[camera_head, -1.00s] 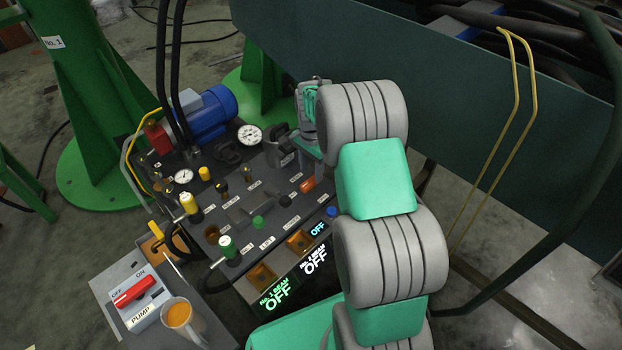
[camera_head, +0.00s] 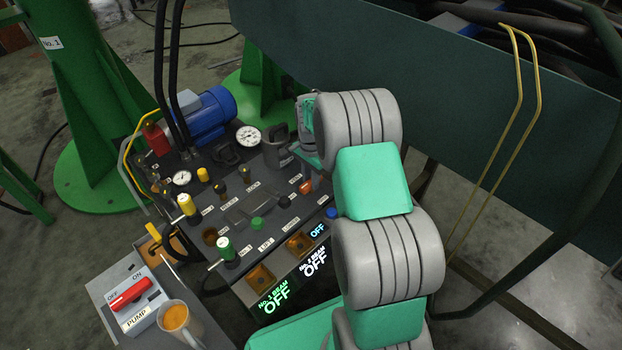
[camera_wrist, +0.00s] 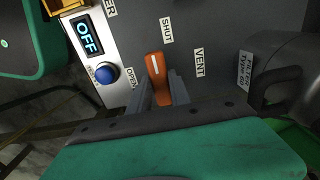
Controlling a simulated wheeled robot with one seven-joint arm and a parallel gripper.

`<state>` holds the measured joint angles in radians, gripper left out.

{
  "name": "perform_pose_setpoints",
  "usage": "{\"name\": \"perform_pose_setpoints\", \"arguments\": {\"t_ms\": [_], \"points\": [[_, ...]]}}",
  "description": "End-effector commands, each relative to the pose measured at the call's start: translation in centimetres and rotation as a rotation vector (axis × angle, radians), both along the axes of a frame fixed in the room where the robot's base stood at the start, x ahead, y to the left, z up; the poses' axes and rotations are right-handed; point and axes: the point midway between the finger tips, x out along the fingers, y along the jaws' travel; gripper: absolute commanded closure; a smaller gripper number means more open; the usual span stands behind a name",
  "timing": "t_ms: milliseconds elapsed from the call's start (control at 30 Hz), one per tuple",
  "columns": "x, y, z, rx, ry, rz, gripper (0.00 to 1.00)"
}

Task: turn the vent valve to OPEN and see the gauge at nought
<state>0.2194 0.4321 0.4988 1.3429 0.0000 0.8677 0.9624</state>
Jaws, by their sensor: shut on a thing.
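The orange vent valve handle (camera_wrist: 155,68) stands between my two grey fingers in the wrist view, with a white line on its tip. My gripper (camera_wrist: 161,88) is shut on it. SHUT is printed above the handle, OPEN to its left and VENT to its right. The line points up, between SHUT and OPEN; I cannot tell its exact setting. In the head view the handle (camera_head: 305,187) is small beside my arm. A large white gauge (camera_head: 248,136) and a smaller gauge (camera_head: 181,178) face up on the panel; their needles are too small to read.
A blue button (camera_wrist: 107,73) and a lit OFF display (camera_wrist: 87,37) lie left of the handle. A filter housing (camera_wrist: 283,75) stands to the right. A red pump switch (camera_head: 131,293), an orange-filled mug (camera_head: 178,319) and a blue motor (camera_head: 205,115) surround the panel.

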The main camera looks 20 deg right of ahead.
Motion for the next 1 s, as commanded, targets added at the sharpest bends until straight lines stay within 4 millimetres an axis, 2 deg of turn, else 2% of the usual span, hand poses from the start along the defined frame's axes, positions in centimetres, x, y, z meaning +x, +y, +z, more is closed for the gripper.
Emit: {"name": "perform_pose_setpoints", "arguments": {"t_ms": [567,767,1000], "points": [[-0.03,0.02,0.15,0.001,0.001,0.042,1.0],[0.0,0.01,0.35,0.0,0.0,0.146,1.0],[0.01,0.0,0.44,0.0,0.0,0.349,1.0]]}}
